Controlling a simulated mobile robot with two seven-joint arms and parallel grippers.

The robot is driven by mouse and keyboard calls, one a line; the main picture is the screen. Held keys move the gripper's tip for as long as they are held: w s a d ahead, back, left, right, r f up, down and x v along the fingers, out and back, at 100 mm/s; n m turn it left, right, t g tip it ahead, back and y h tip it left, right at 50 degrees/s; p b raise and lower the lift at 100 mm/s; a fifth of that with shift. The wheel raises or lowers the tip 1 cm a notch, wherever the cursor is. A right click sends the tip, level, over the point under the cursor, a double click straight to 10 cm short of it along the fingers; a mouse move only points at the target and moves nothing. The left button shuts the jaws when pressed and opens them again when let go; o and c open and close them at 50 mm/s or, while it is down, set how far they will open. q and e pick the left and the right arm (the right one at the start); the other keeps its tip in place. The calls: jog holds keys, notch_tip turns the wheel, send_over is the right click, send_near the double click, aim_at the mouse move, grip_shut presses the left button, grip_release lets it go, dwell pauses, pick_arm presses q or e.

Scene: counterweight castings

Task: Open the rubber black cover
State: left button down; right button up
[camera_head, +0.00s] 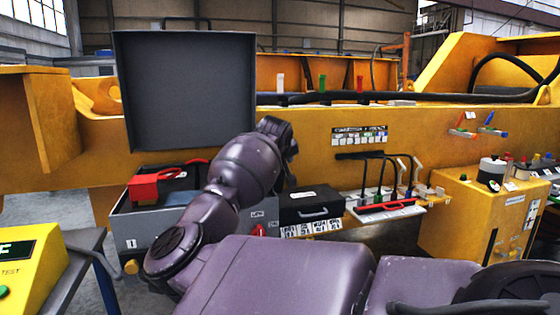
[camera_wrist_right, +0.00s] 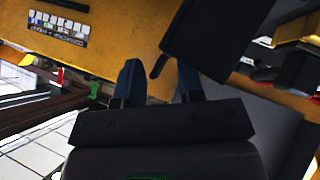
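A black box-like piece with a flat top and a front handle (camera_head: 312,203) sits beside the open grey case in the head view; I cannot tell whether it is the rubber black cover. In the right wrist view a dark flat panel (camera_wrist_right: 215,35) with a small protruding tab lies just beyond the fingers, close to the right-hand one. My right gripper (camera_wrist_right: 158,80) has its two fingers apart with nothing visible between them. In the head view its fingers are hidden behind the purple arm and dark wrist. My left gripper is not in view.
The grey case (camera_head: 128,228) has its large lid (camera_head: 185,90) raised and a red object (camera_head: 145,188) inside. A rack of cables and a red bar (camera_head: 390,208) is right of the black piece. A yellow cabinet (camera_head: 465,215) stands further right; a yellow tester (camera_head: 28,262) is at left.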

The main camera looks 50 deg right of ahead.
jog(key=shift+s+f, duration=0.1)
jog(key=shift+s, duration=0.05)
jog(key=p+v, duration=0.1)
jog(key=v, duration=1)
jog(key=shift+w, duration=0.25)
dwell(0.3)
